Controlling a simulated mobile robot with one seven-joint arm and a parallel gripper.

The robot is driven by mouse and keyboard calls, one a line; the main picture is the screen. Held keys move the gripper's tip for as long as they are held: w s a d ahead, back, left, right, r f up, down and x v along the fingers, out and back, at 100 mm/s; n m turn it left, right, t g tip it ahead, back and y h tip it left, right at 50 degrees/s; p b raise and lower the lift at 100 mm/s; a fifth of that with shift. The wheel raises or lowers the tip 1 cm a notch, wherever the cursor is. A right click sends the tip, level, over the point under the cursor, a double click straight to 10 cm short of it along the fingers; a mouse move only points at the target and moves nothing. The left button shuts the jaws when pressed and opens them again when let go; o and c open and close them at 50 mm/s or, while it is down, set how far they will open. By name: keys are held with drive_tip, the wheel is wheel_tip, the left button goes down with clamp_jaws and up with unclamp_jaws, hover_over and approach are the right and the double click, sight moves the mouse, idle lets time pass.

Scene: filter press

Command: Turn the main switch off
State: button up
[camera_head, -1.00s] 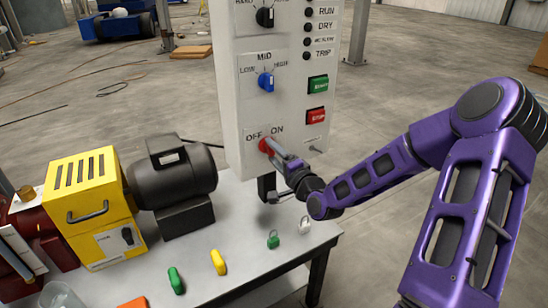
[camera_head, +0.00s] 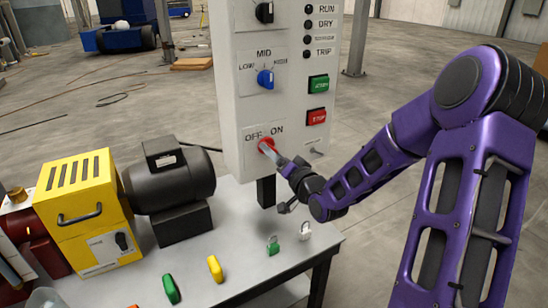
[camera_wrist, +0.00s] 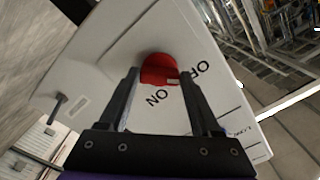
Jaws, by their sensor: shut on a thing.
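The main switch (camera_head: 265,145) is a red round knob low on the white control panel, with OFF printed at its upper left and ON at its upper right. My gripper (camera_head: 275,152) reaches it from the lower right and covers part of it. In the wrist view the red knob (camera_wrist: 158,66) sits between the two dark fingers of my gripper (camera_wrist: 160,77), which are shut on it. A small pale mark on the knob's edge lies between the words OFF and ON. I cannot tell its exact setting.
A blue MID selector (camera_head: 265,79), a green button (camera_head: 318,84) and a red stop button (camera_head: 316,116) are above on the panel. Below, the table (camera_head: 240,270) holds a yellow machine (camera_head: 85,215), a dark motor (camera_head: 168,185), and green (camera_head: 272,245) and white (camera_head: 305,231) padlocks.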

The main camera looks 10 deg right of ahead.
idle(0.4)
drive_tip(key=o, duration=1.4)
